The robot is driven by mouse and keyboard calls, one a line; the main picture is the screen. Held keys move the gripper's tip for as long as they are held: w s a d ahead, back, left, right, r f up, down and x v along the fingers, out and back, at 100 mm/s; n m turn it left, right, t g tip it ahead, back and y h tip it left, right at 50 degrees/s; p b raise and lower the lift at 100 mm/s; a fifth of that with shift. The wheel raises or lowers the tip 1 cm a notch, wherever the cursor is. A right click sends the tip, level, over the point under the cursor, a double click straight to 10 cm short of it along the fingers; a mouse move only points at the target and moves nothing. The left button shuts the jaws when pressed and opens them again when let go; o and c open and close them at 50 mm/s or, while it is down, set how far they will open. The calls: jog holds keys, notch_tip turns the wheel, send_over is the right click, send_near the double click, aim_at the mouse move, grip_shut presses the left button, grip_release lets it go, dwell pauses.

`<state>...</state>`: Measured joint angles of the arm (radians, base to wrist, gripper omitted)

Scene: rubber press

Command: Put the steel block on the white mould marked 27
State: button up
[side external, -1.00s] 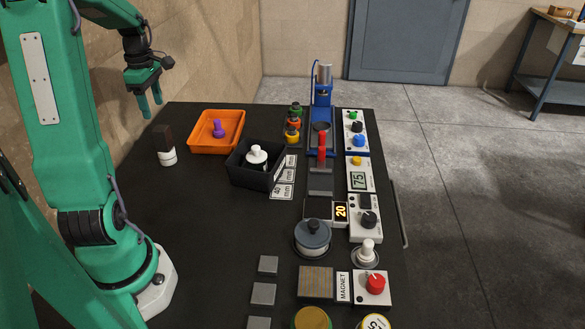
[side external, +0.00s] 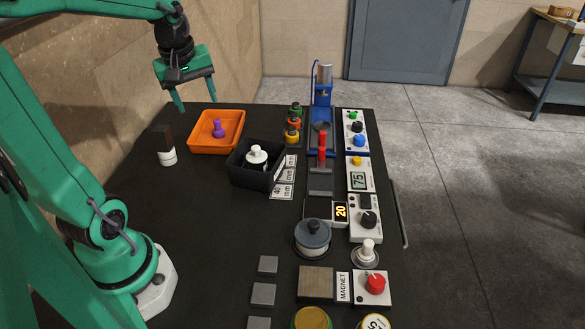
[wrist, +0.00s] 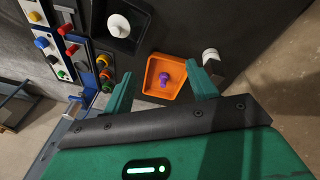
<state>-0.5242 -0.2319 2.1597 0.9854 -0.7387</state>
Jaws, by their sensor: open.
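My gripper (side external: 196,104) is open and empty, raised near the far left corner of the table, behind the orange tray. In the wrist view its two fingers (wrist: 162,75) stand wide apart, with the tray seen between them. Three flat grey metal blocks (side external: 263,294) lie in a column at the near middle of the table, far from my gripper; the nearest is cut by the frame's lower edge. I cannot tell which is the steel block. No white mould marked 27 can be made out in either view.
An orange tray (side external: 216,147) holds a purple knobbed piece (side external: 219,129). A black bin (side external: 240,172) holds a white knobbed piece (side external: 257,156). A blue press (side external: 322,110) and control boxes (side external: 365,282) line the right. The left middle table is clear.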

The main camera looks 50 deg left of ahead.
jog(key=s+d+m+t+h, duration=0.1)
jog(key=s+d+m+t, duration=0.2)
jog(key=d+m, duration=1.1)
jog(key=shift+s+d+r, duration=0.45)
jog(key=shift+s+d, duration=0.65)
jog(key=shift+s, duration=0.25)
